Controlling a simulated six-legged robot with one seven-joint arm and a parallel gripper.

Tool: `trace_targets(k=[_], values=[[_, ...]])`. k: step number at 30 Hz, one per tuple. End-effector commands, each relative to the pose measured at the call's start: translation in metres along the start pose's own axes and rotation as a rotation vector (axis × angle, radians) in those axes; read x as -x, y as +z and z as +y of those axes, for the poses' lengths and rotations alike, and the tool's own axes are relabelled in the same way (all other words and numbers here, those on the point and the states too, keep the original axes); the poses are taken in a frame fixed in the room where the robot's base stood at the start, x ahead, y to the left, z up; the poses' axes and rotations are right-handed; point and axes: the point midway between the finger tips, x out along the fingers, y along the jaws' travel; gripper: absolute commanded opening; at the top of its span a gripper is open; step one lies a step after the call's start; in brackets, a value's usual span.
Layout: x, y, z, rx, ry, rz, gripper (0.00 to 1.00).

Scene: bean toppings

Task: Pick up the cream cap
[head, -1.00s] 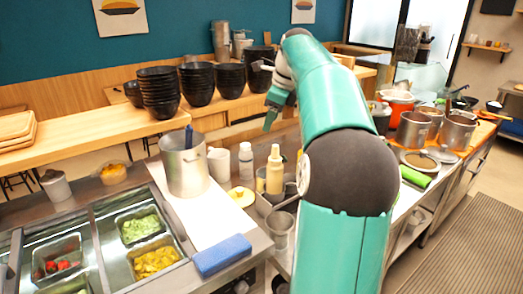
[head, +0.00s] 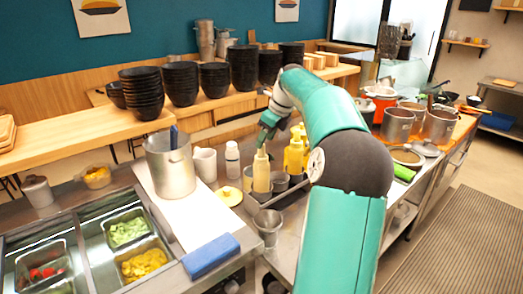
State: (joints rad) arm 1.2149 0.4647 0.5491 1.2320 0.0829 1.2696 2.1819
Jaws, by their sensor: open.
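A cream squeeze bottle (head: 261,175) stands upright on the counter, with a pale tip on top. A flat round cream lid (head: 229,196) lies on the counter to its left, beside the white board. I cannot tell which of these the cream cap is. My gripper (head: 264,141) is open and points down just above the bottle's tip. The picture is too small to tell whether its fingers touch the tip. My forearm hides part of the counter to the right.
Yellow bottles (head: 294,155) stand close to the right of the cream bottle. A white bottle (head: 232,160), a large pot (head: 171,170) and a metal cup (head: 268,226) stand nearby. Stacked black bowls (head: 181,84) line the shelf behind. A blue block (head: 211,256) lies in front.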

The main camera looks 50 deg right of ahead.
Motion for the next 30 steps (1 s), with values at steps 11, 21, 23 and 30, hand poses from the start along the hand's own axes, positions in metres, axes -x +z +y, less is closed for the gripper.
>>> trace_targets(k=[11,21,23,30], values=[[-0.039,0.001,0.002,0.0,0.0,-0.001,0.49],[-0.038,0.001,0.002,0.001,0.0,0.0,0.13],[-0.038,0.001,0.002,0.001,0.0,0.0,0.13],[-0.038,0.001,0.002,0.001,0.0,0.0,0.11]])
